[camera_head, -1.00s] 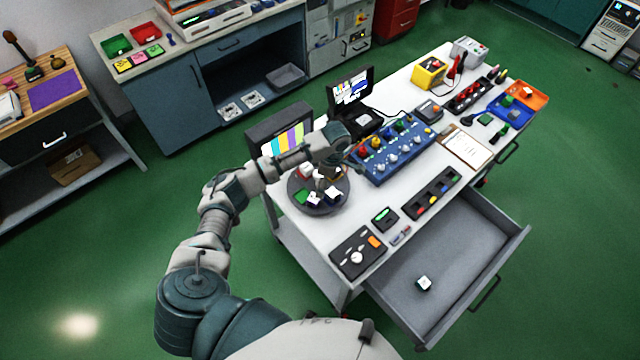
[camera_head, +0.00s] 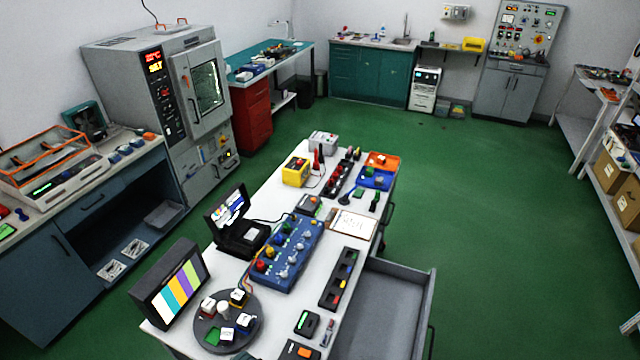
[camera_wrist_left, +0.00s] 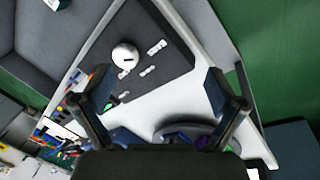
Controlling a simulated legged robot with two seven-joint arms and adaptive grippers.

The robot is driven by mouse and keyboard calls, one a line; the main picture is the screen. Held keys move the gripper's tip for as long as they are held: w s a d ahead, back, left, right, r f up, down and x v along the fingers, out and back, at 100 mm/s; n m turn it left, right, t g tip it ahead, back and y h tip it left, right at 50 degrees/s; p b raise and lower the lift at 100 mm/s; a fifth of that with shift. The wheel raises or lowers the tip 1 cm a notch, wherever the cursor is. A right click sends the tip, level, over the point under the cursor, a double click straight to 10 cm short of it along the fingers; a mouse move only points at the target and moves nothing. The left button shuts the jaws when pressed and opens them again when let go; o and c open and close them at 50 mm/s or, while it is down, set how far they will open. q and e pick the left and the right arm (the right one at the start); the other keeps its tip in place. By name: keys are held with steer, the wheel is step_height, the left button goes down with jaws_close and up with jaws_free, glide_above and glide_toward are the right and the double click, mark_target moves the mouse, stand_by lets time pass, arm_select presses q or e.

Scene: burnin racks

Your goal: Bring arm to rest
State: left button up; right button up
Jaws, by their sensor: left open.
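My left gripper (camera_wrist_left: 157,92) shows in the left wrist view with its two dark fingers spread wide and nothing between them. It is above the white workbench top (camera_wrist_left: 165,105), close to a dark control box (camera_wrist_left: 168,45) with a round white knob (camera_wrist_left: 125,57). Neither arm shows in the head view. My right gripper is in neither view.
In the head view the turntable (camera_head: 238,341) with small blocks stands at the bench's near end, beside a colour-bar monitor (camera_head: 172,288). A blue knob box (camera_head: 287,253) is farther back. A grey drawer (camera_head: 385,315) stands open on the right. Green floor beyond is clear.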

arm_select(q)
steer(key=s+a+r+m+t+y, duration=0.1)
steer(key=s+a+m+t+y, duration=0.1)
steer(key=s+a+m, duration=0.7)
steer(key=s+f+n+g+b, duration=0.1)
steer(key=s+f+b, duration=0.1)
steer(key=f, duration=1.2)
steer(key=s+f+n+g+b, duration=0.1)
steer(key=s+f, duration=0.2)
steer(key=f, duration=1.1)
steer(key=s+a+f+b, duration=0.2)
steer(key=s+f+b, duration=0.1)
steer(key=s+f, duration=1.4)
step_height(320, 180, down, 2)
steer(key=shift+s+a+f+g, duration=0.2)
steer(key=shift+s+a+g, duration=0.15)
steer(key=shift+a+g, duration=0.05)
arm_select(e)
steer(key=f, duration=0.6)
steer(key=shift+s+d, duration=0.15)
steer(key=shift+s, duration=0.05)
arm_select(q)
steer(key=shift+a, duration=0.15)
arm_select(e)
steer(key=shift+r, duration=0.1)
